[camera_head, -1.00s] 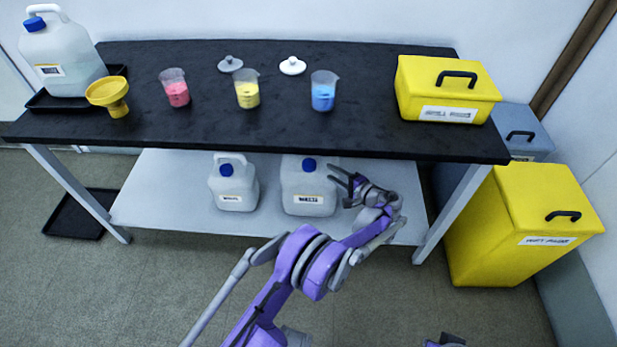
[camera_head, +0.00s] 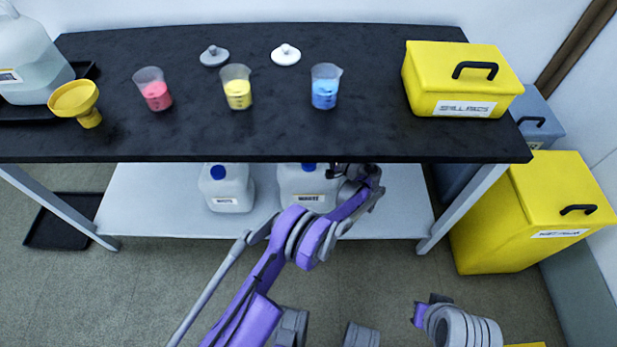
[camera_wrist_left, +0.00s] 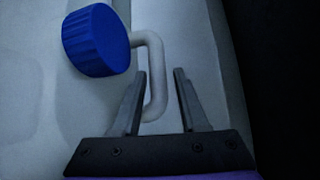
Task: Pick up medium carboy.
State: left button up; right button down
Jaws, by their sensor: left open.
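Two white carboys with blue caps stand on the lower shelf under the bench. The right one, the larger of the two and seemingly the medium carboy (camera_head: 305,184), is beside my left gripper (camera_head: 345,170). In the left wrist view its blue cap (camera_wrist_left: 97,40) and looped handle (camera_wrist_left: 154,85) show close up. My left gripper (camera_wrist_left: 160,72) is open, with its fingers on either side of the handle's lower part; I cannot tell whether they touch it. In the head view the bench top hides the carboy's upper part.
The black bench top (camera_head: 300,135) overhangs the lower shelf (camera_head: 150,205). A smaller carboy (camera_head: 227,190) stands left of the medium one. A large carboy (camera_head: 30,60), beakers and a yellow box (camera_head: 460,85) sit on top. A bench leg (camera_head: 460,210) and yellow bin (camera_head: 530,220) are right.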

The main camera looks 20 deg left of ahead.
pick_arm(q)
jog(key=x, duration=0.2)
jog(key=b+x, duration=0.1)
jog(key=x, duration=0.3)
jog(key=shift+s+a+f+b, duration=0.15)
jog(key=shift+a+f+b, duration=0.05)
jog(key=shift+a+b, duration=0.2)
grip_shut()
jog(key=shift+r, duration=0.1)
dwell(0.9)
